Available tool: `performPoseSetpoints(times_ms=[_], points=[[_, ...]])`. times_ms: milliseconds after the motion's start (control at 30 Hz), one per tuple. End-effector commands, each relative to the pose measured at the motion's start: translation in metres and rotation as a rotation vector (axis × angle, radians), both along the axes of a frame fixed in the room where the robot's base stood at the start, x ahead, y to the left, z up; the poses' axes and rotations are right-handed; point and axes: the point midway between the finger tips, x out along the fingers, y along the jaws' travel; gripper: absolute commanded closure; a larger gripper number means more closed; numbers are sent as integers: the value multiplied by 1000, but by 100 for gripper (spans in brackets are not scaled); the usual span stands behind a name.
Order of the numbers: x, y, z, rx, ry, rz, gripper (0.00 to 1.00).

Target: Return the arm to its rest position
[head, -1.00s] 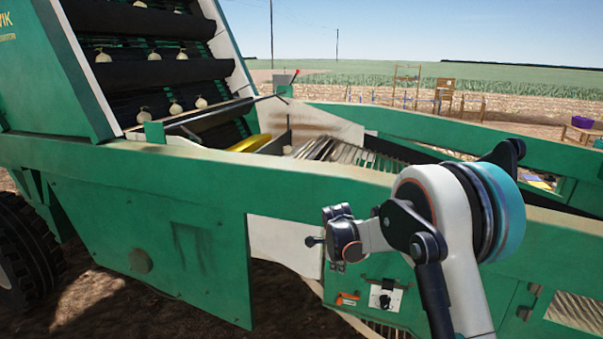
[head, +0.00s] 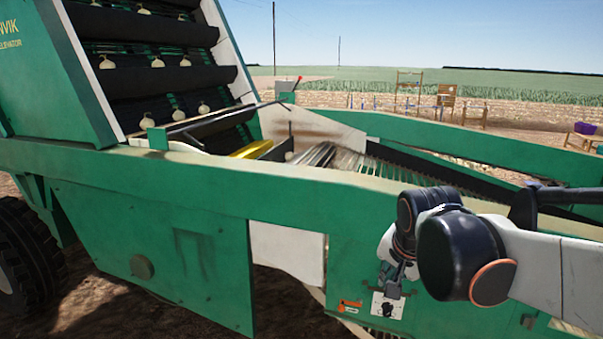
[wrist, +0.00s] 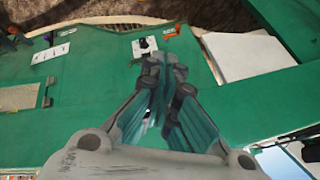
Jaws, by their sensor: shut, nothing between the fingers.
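My gripper (head: 392,288) hangs at the end of my bent arm, in front of the green machine's side wall, pointing down. In the wrist view my gripper (wrist: 166,62) has its fingers together with nothing between them. It overlaps the lower edge of a white switch plate with a dark knob (wrist: 144,44). In the head view this switch plate (head: 380,307) is just below the fingers. I cannot tell whether they touch it. My arm comes in from the right edge, across the machine's near rail.
The green onion elevator (head: 130,190) fills the left and middle, with onions (head: 148,120) on its dark sloping belt. An orange part (head: 350,306) sits left of the switch plate. A white panel (head: 287,252) is further left. A purple crate (head: 585,128) stands far right.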

Motion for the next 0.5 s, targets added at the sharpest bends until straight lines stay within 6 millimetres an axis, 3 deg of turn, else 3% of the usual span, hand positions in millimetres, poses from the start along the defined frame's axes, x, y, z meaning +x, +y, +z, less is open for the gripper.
performPoseSetpoints(times_ms=[33,200,500], points=[[-18,-3,2,-24,-6,48,100],[-69,-8,2,-118,-32,224,100],[-145,-14,-17,-289,-76,508,100]])
